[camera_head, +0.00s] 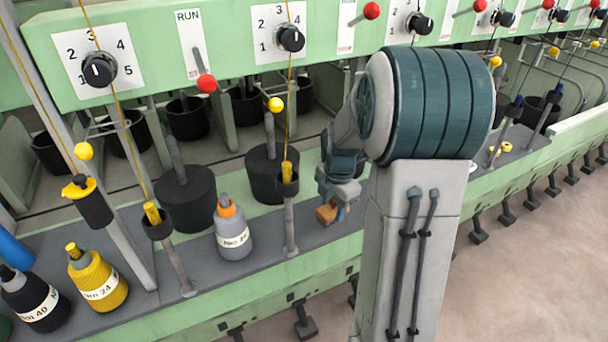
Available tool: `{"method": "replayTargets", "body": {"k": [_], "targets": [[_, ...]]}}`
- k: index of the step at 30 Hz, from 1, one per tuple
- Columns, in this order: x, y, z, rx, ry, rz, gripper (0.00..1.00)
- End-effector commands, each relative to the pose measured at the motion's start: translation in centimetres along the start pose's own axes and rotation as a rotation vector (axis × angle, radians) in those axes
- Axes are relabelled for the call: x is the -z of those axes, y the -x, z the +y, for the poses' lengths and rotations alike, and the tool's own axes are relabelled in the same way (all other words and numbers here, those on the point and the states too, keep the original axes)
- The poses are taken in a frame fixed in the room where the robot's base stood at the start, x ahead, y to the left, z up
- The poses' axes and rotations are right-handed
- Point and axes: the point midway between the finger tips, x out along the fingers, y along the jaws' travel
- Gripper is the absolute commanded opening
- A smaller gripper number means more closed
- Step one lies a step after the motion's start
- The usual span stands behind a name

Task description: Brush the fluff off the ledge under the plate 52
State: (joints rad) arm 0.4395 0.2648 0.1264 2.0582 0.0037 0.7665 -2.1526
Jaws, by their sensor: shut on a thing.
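My gripper (340,203) is low over the grey ledge (262,245), just right of the middle of the picture. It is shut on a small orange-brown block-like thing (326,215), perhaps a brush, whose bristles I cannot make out. I cannot tell whether it touches the ledge. My arm hides the ledge just to the right of the gripper. I can make out no plate reading 52 and no fluff.
A grey orange-capped bobbin (233,235) and a post with a yellow tip (290,215) stand left of my gripper. A yellow bobbin (97,280) and a black one (36,302) stand further left. Dials (99,69) and red-knobbed levers (207,84) line the green panel above.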

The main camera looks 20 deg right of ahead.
Motion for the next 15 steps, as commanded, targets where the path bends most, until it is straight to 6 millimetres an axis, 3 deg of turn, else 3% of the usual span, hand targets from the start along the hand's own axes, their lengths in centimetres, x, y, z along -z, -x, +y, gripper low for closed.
{"method": "replayTargets", "body": {"k": [6,15], "targets": [[0.2,1.9,0.3,-0.001,0.005,0.000,0.19],[0.3,2.2,0.3,-0.001,0.006,0.000,0.19]]}}
